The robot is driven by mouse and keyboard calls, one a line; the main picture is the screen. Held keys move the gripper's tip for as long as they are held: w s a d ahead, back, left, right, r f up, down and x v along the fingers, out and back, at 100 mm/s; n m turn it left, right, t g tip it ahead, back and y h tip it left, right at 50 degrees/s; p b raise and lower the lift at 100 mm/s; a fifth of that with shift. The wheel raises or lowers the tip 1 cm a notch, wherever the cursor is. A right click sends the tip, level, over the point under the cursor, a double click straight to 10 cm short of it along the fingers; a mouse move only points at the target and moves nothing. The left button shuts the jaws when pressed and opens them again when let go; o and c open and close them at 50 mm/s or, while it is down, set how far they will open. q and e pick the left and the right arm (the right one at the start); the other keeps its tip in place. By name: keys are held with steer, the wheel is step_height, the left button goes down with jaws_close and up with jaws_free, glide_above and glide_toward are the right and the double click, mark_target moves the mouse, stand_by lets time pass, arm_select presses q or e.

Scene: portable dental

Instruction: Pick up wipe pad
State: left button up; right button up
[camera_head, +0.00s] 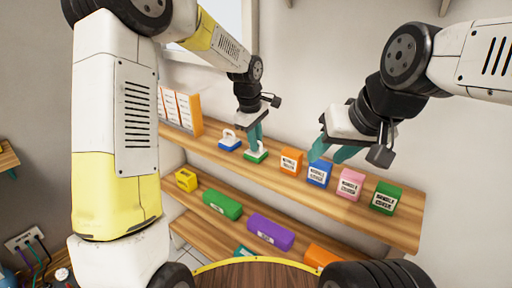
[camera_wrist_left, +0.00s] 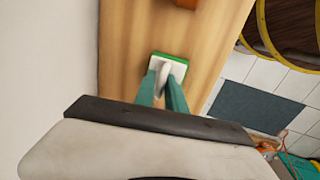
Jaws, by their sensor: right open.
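A pad with a green base and a white arched handle (camera_head: 256,156) sits on the upper wooden shelf. It also shows in the left wrist view (camera_wrist_left: 178,66). My left gripper (camera_head: 254,139) points down over this pad, its teal fingers at the handle. In the left wrist view the fingers (camera_wrist_left: 162,92) lie on either side of the handle; whether they press on it cannot be told. A similar pad with a blue base (camera_head: 230,144) stands to its left. My right gripper (camera_head: 332,153) is open and empty above the blue and pink boxes.
Orange (camera_head: 291,161), blue (camera_head: 319,173), pink (camera_head: 349,184) and green (camera_head: 386,198) boxes stand in a row to the right on the upper shelf (camera_head: 275,174). White-and-orange packs (camera_head: 181,110) stand at its left end. Coloured boxes, including a purple one (camera_head: 270,232), lie on the lower shelf.

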arm_select(q)
steer(key=shift+c, duration=0.2)
jaws_close()
steer(key=shift+r, duration=0.1)
steer(key=shift+r, duration=0.55)
steer(key=shift+s+r, duration=0.3)
steer(key=shift+r, duration=0.35)
steer(key=shift+s+r, duration=0.3)
steer(key=shift+r, duration=0.3)
steer(key=s+a+r, duration=0.1)
steer(key=s, duration=1.4)
steer(key=shift+a, duration=0.3)
steer(key=shift+w+r, duration=0.1)
